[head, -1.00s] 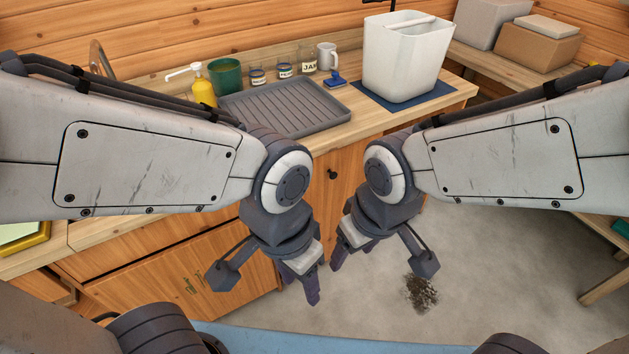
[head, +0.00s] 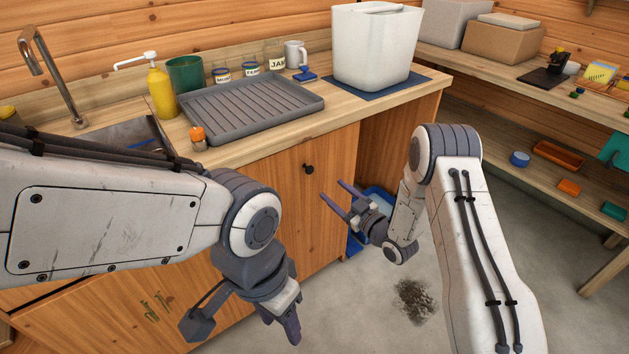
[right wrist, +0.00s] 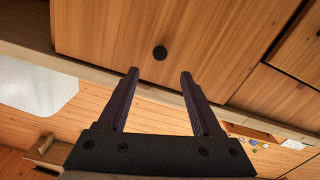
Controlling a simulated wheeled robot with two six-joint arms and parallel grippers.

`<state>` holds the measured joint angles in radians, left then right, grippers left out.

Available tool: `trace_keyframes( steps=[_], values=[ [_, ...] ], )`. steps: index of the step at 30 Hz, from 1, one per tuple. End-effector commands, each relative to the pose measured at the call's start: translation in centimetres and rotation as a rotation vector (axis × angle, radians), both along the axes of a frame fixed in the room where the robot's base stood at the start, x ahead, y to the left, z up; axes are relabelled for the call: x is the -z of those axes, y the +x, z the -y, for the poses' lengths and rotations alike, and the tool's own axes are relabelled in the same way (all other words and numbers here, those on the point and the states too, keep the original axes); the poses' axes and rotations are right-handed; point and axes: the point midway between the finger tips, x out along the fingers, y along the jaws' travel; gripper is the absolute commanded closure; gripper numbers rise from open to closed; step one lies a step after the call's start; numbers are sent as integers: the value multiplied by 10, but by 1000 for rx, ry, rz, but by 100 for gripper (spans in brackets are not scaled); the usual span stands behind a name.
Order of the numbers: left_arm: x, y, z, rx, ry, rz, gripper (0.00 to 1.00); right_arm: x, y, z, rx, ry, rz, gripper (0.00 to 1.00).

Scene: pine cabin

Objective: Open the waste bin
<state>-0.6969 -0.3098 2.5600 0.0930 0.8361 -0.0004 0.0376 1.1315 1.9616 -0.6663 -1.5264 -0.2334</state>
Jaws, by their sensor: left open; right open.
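A wooden cabinet door (head: 285,200) with a black round knob (head: 308,168) is closed under the counter. The knob also shows in the right wrist view (right wrist: 160,53), just beyond and between the fingertips. My right gripper (head: 334,192) is open and empty, its fingers pointing at the door a short way from the knob. It also shows in the right wrist view (right wrist: 159,72). My left gripper (head: 291,331) is open and low in front of the cabinet. A white bin-like container (head: 372,50) stands on a blue mat on the counter; whether it is the waste bin I cannot tell.
A grey drainboard (head: 250,108), yellow bottle (head: 161,92) and jars stand on the counter (head: 330,118). Partly hidden blue things (head: 382,198) sit in the open bay right of the door. A dark dirt patch (head: 414,300) lies on the otherwise clear floor.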

Motion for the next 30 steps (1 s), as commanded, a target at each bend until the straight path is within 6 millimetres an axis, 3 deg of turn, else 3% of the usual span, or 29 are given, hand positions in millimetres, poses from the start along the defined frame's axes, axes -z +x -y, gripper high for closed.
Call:
trace_keyframes(
  steps=[18,30],
  values=[
    [1,0,0,0,0,0,50,0,75,-55,-2,5,6,34],
    [2,0,0,0,0,0,50,-1,83,-60,-1,5,4,34]
  ],
)
